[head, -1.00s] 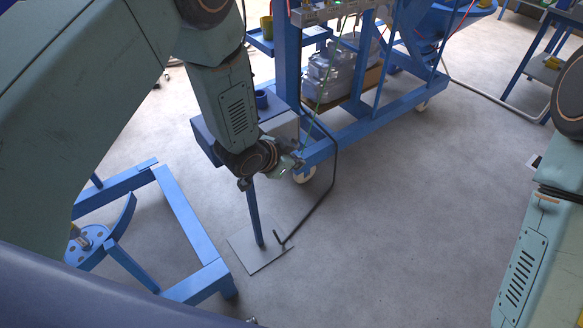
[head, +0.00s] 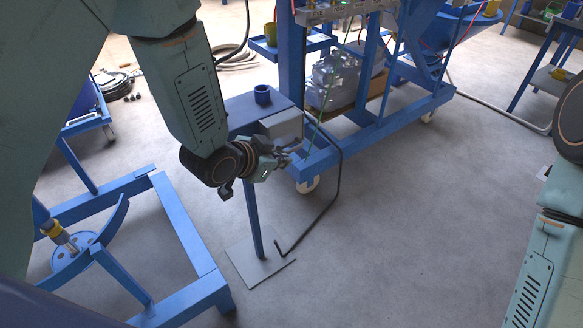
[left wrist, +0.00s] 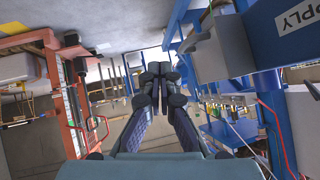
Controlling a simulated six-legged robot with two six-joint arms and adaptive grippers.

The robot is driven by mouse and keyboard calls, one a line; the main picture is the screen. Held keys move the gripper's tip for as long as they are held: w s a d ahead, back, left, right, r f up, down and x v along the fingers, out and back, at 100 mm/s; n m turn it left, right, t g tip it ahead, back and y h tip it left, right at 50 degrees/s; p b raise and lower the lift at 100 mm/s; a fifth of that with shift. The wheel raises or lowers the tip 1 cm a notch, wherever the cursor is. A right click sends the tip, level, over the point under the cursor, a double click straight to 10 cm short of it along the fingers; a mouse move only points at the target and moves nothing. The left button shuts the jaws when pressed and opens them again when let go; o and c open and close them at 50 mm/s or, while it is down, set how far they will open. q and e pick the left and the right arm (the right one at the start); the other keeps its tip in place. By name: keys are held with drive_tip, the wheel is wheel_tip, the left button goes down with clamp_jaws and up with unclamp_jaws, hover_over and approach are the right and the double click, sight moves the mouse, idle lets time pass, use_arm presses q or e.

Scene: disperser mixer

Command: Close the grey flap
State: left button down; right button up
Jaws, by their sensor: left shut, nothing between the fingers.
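The grey flap (head: 283,124) looks like the light grey box-shaped cover on the end of the blue pedestal stand; I cannot tell how far open it is. A grey boxy part, probably the same flap, shows in the left wrist view (left wrist: 222,48), right of the fingers, beside a blue lettered panel. My left gripper (head: 290,152) is shut and empty, just below and in front of the grey cover. Its closed fingers show in the left wrist view (left wrist: 156,78), apart from the grey part. My right gripper is out of view.
The pedestal's post stands on a flat grey foot plate (head: 258,266), with a black cable (head: 338,180) looping to the floor. A blue wheeled frame (head: 390,115) is behind. Another blue frame (head: 190,225) is at left. Floor at the right is clear.

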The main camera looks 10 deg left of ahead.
sight(291, 152)
use_arm(q)
wheel_tip(291, 152, down, 3)
drive_tip(key=s+a+m+t+h+b, duration=0.2)
drive_tip(key=a+m+t+b, duration=0.15)
drive_tip(key=b, duration=1.05)
drive_tip(key=w+d+m+b, duration=0.1)
drive_tip(key=w, duration=0.2)
drive_tip(key=w+d+f+m+t+h+b, duration=0.1)
drive_tip(key=w+m+b, duration=0.1)
drive_tip(key=w, duration=0.1)
drive_tip(key=w+d+m+b, duration=0.1)
drive_tip(key=w+d+m, duration=0.1)
drive_tip(key=w, duration=0.1)
drive_tip(key=shift+w+f, duration=0.15)
drive_tip(key=shift+w, duration=0.1)
drive_tip(key=shift+a, duration=0.1)
